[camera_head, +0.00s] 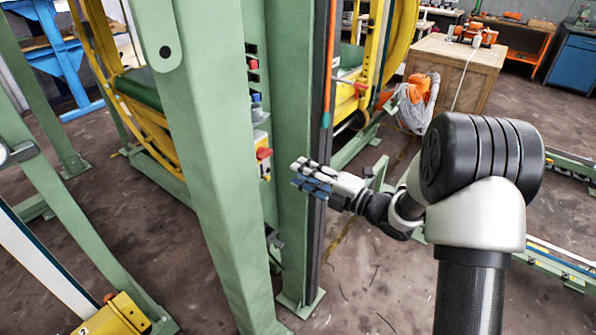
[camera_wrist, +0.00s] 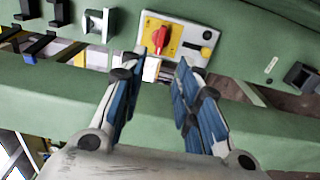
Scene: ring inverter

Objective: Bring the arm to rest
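My gripper (camera_head: 314,178) is held out to the left in the head view, beside the green steel posts. In the wrist view my gripper (camera_wrist: 154,80) has its two blue-padded fingers apart, with nothing between them. Beyond the fingertips is a control box with a red rotary switch (camera_wrist: 161,38) on a yellow plate. The red switch also shows in the head view (camera_head: 264,153), to the left of my gripper. The fingers look apart from the box, though the exact distance cannot be told.
A green post (camera_head: 215,170) stands close to the left of my gripper. Behind are a yellow ring (camera_head: 399,40), a wooden crate (camera_head: 455,66) and an orange device with a grey cable coil (camera_head: 412,108). Bare floor (camera_head: 365,285) lies below my arm.

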